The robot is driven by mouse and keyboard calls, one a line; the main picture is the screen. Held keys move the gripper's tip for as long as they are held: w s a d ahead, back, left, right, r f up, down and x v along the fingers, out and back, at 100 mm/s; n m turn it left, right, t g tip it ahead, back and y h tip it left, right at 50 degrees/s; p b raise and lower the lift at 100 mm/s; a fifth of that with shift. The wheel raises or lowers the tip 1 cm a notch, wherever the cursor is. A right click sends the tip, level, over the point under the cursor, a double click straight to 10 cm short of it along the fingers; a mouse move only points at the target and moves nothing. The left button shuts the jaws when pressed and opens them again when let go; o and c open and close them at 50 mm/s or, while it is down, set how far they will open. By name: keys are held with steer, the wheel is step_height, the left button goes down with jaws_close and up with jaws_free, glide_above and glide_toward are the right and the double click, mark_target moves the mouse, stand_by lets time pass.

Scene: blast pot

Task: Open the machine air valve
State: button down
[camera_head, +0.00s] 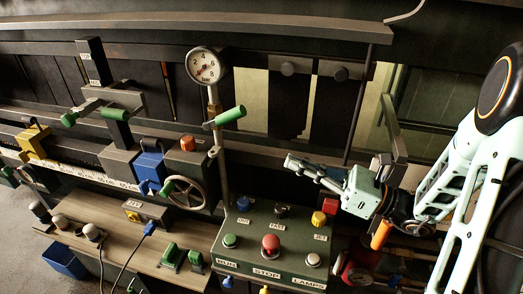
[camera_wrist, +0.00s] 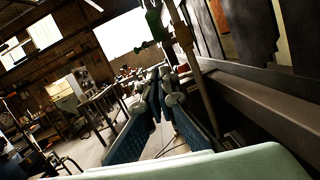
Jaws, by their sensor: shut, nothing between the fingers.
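A green-handled lever (camera_head: 230,115) sits on a vertical pipe (camera_head: 220,160) just under a round pressure gauge (camera_head: 203,65). The lever sticks out to the right of the pipe, tilted slightly up; I cannot read a label naming it as the machine air valve. My gripper (camera_head: 290,162) is shut and empty, right of the pipe and below the lever, apart from both. In the wrist view my fingers (camera_wrist: 166,82) point toward the pipe area, and a green handle (camera_wrist: 156,24) shows beyond them near the top.
A control box (camera_head: 270,245) with coloured buttons stands below my gripper. A handwheel (camera_head: 187,192), a blue block (camera_head: 150,165) and another green-handled lever (camera_head: 68,119) are to the left. A dark rail (camera_head: 200,20) runs above. Some open air lies between my fingertips and the pipe.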

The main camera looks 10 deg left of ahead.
glide_toward(224, 117)
step_height(224, 117, down, 4)
steer(key=a, duration=0.2)
steer(key=r, duration=0.1)
steer(key=w+a+r, duration=0.1)
steer(key=a+r+p, duration=0.1)
steer(key=shift+w+a+r, duration=0.15)
steer(key=shift+w+r, duration=0.05)
steer(key=shift+w, duration=0.2)
steer(key=shift+r, duration=0.1)
